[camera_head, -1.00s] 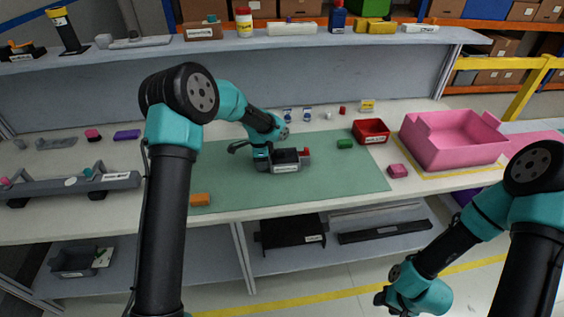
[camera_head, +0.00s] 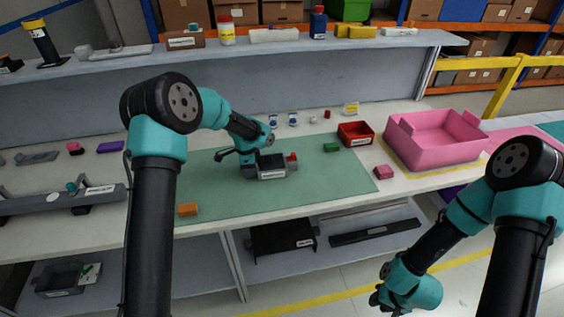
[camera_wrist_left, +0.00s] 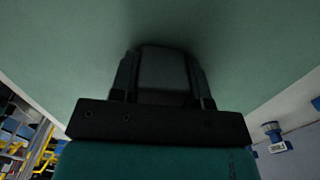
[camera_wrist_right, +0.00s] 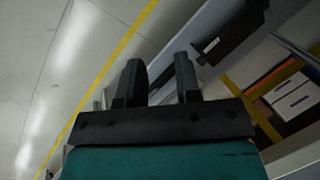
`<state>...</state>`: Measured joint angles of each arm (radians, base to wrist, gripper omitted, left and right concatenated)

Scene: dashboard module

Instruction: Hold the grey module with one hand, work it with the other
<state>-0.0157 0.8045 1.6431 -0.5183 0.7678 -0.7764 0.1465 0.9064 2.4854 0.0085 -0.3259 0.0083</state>
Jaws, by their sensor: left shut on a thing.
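The grey module (camera_head: 272,172) sits on the green mat (camera_head: 330,180) in the head view, with a white label on its front and a small red part (camera_head: 293,157) at its right end. My left gripper (camera_head: 247,166) is at the module's left end, shut on it. In the left wrist view the fingers (camera_wrist_left: 163,82) close around a dark grey block of it. My right gripper (camera_head: 378,299) is low at the front right, off the table and far from the module. In the right wrist view its fingers (camera_wrist_right: 160,80) are apart with nothing between them.
An orange block (camera_head: 187,210) lies at the mat's front left. The mat's right half is mostly clear.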

